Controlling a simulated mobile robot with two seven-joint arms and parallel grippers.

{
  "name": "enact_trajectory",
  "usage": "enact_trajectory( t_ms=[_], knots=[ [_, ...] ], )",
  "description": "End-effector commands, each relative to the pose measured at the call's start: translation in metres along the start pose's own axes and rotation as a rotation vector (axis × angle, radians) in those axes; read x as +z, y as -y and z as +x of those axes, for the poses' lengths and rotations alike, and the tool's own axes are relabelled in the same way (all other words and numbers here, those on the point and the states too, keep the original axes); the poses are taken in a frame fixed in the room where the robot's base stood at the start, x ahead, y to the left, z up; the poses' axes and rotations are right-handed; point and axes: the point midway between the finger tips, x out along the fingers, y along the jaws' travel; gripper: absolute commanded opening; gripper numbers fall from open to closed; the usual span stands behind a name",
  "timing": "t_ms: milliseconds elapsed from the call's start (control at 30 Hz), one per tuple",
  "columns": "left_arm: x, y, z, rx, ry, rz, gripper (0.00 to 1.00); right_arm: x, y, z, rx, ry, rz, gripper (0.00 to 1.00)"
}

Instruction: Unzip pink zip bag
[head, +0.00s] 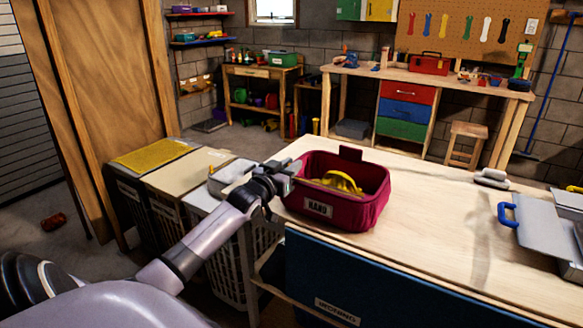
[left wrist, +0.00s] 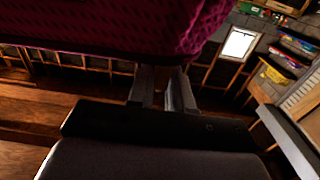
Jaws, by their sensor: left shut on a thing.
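The pink zip bag (head: 345,207) stands upright on the wooden table top, with a white label reading HAND on its front. Its top shows open in the head view, and a yellow thing (head: 342,181) lies inside. My left gripper (head: 284,180) is at the bag's left upper edge. In the left wrist view its fingers (left wrist: 160,82) reach the pink knitted-looking side of the bag (left wrist: 110,28) and are shut on it. The exact spot gripped and any zip pull are hidden. My right gripper is not in view.
The wooden table (head: 440,235) is clear just right of the bag. A grey case with a blue handle (head: 508,214) lies at its right end. Lidded bins (head: 170,170) stand left of the table. A workbench (head: 425,80) with coloured drawers is at the back.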

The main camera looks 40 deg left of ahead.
Motion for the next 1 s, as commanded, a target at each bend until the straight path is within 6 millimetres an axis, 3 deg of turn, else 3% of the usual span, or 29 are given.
enact_trajectory(
  t_ms=[33,100,467,1000],
  knots=[
    [-0.001,0.001,0.000,-0.001,-0.001,0.001,0.26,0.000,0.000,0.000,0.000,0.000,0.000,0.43],
    [-0.001,0.001,0.000,-0.001,-0.001,0.000,0.43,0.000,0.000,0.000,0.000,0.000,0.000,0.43],
    [0.001,0.000,-0.003,0.000,0.001,0.000,0.43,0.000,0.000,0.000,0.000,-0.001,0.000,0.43],
    [0.001,0.000,-0.062,0.000,0.001,0.000,0.43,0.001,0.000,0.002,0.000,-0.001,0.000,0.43]
  ],
)
